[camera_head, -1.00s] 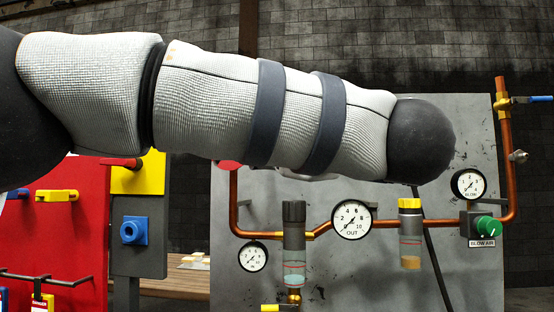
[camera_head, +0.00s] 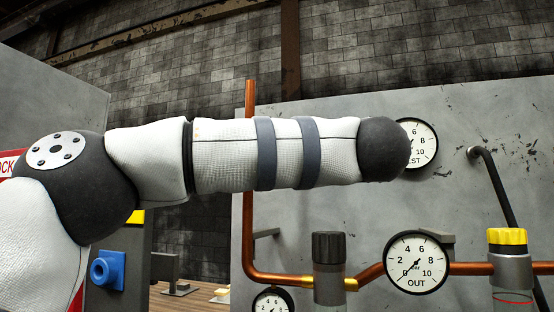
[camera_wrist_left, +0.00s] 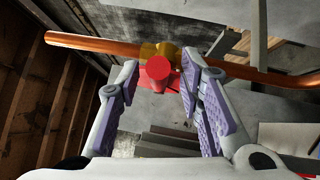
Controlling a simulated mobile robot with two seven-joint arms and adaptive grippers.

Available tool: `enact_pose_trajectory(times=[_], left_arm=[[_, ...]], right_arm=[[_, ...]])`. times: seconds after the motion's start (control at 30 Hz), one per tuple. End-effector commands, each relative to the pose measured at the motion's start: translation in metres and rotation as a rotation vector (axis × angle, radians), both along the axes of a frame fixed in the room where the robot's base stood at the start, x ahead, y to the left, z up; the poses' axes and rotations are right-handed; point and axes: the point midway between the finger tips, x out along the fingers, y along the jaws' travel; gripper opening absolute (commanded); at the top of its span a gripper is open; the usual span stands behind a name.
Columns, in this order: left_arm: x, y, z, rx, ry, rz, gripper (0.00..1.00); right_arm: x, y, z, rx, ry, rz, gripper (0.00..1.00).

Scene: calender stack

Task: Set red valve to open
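The red valve (camera_wrist_left: 159,75) shows in the left wrist view as a red handle with a round end facing me. It sits at a brass fitting (camera_wrist_left: 160,52) on a copper pipe. My left gripper (camera_wrist_left: 160,70) is open, with one finger on each side of the red handle. Whether a fingertip touches it I cannot tell. In the head view my left arm crosses the pipe, and both the valve and my left gripper are hidden there. My right gripper is in neither view.
The copper pipe (camera_head: 249,225) runs down the grey panel (camera_head: 345,125) and bends right. The OUT gauge (camera_head: 416,262), a black-capped filter (camera_head: 328,262) and a yellow-capped unit (camera_head: 510,262) sit along it. A blue fitting (camera_head: 107,270) is at lower left.

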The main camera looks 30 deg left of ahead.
Motion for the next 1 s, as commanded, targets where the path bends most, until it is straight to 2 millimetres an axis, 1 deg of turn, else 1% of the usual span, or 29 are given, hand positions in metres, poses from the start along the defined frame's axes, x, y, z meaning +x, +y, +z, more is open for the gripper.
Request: enact_pose_trajectory(times=[0.03, 0.1, 0.33, 0.37, 0.4, 0.47, 0.5, 1.0], left_arm=[[0.0011, 0.0048, 0.0021, -0.001, -0.003, 0.002, 0.34], [0.0035, 0.0082, 0.0028, 0.0, -0.004, 0.001, 0.34], [0.0047, 0.0093, 0.0024, 0.001, -0.003, 0.0, 0.34], [0.0047, 0.0092, 0.0024, 0.001, -0.003, 0.0, 0.32], [0.0047, 0.0092, 0.0024, 0.001, -0.003, 0.0, 0.23], [0.0047, 0.0091, 0.0024, 0.0, -0.002, 0.0, 0.09], [0.0046, 0.009, 0.0024, 0.001, -0.003, 0.0, 0.0], [0.0037, 0.009, 0.0068, -0.032, -0.014, 0.001, 0.0]], right_arm=[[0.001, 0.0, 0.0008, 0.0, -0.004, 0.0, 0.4], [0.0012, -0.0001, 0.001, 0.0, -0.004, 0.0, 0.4], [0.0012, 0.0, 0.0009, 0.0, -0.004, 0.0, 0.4], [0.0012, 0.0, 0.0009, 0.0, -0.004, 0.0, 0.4], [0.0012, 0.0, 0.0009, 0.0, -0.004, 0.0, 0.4], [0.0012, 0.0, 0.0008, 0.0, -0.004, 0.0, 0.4], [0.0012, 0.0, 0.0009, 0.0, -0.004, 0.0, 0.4], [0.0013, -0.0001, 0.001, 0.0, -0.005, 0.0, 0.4]])
